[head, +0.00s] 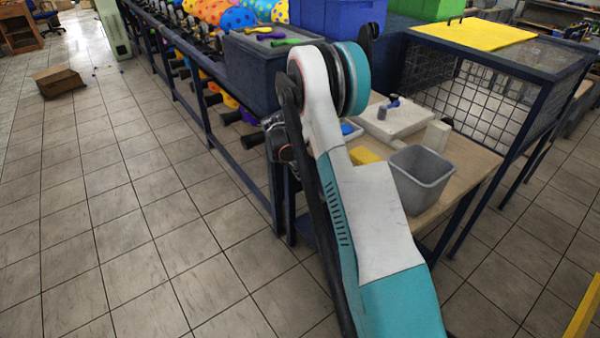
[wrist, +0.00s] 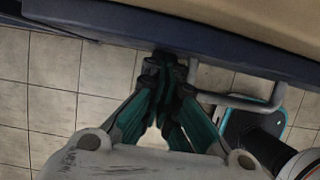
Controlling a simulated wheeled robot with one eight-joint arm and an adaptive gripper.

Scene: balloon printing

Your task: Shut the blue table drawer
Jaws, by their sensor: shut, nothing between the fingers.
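The blue table drawer's front shows in the wrist view as a dark blue band (wrist: 235,50) across the top. A grey metal bar handle (wrist: 245,103) stands out from it on the right. My gripper (wrist: 166,62) is shut and empty, with its teal fingers together. The fingertips are at the blue band, just left of the handle's left end; I cannot tell whether they touch it. How far the drawer stands open cannot be told. In the head view my arm hides the drawer front.
A blue rack (head: 262,178) with balloons stands behind on the left. A mesh-sided table (head: 478,95) stands to the right. The tiled floor on the left is largely clear.

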